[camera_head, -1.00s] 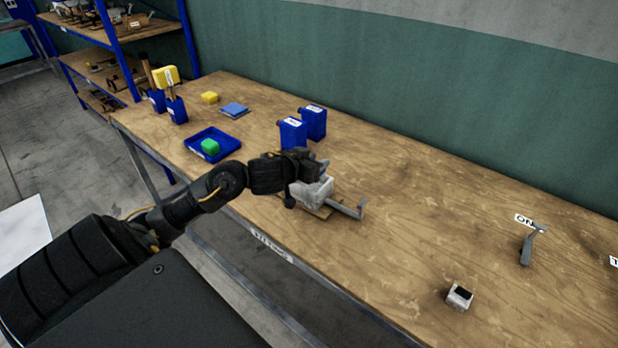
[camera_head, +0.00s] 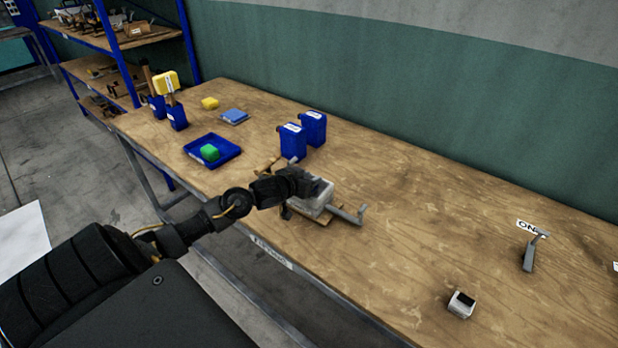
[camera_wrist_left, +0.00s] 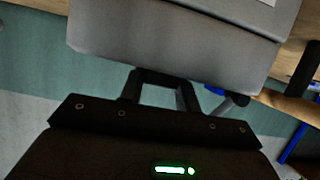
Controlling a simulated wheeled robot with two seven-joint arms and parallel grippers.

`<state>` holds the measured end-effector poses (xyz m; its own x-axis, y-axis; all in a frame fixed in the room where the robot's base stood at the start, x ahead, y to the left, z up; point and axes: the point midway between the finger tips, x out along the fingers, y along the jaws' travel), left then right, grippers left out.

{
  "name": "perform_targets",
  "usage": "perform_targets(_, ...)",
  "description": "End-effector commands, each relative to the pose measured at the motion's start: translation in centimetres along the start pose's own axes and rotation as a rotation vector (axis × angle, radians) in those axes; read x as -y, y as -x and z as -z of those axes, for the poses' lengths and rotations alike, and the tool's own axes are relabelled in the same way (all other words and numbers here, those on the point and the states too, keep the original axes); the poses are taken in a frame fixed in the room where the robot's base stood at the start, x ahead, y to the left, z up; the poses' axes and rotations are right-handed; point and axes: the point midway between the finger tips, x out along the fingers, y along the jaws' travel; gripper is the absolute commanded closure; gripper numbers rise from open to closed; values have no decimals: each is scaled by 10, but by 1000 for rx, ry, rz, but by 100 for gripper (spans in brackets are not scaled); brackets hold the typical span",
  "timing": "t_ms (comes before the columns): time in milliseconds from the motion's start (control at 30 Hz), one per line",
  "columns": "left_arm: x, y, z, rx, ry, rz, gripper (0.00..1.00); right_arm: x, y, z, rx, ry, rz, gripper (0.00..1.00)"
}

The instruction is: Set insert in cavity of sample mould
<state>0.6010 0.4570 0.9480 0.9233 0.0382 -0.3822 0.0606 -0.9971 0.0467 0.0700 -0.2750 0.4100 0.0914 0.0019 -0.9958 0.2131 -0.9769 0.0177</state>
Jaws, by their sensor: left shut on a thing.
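My left gripper (camera_head: 312,186) is shut on a dark grey block (camera_head: 323,189), which seems to be the insert. The block fills the top of the left wrist view (camera_wrist_left: 180,40), close in front of the fingers. In the head view it is right at a pale grey mould (camera_head: 312,206) on a wooden board. The fingers and block cover the mould's upper side, so its cavity is hidden and I cannot tell how deep the block sits. A grey lever arm (camera_head: 346,215) reaches out to the mould's right. My right gripper is not in view.
A small pale block with a dark top (camera_head: 461,305) and a grey lever (camera_head: 530,252) stand at the right. Blue jugs (camera_head: 292,142) stand behind the mould. The bench between mould and right lever is clear.

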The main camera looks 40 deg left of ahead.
Motion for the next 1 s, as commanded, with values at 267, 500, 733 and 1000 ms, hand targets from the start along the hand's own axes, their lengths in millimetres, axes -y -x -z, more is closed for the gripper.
perform_targets(267, 0, -1, -1, -1, 1, 0, 99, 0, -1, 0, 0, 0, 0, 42)
perform_targets(500, 0, -1, -2, 0, 1, 0, 46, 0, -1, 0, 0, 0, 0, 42)
perform_targets(733, 0, 0, 0, 0, 0, 0, 46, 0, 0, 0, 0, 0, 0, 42)
perform_targets(1000, 0, 33, -1, 1, -2, -1, 46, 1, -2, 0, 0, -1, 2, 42)
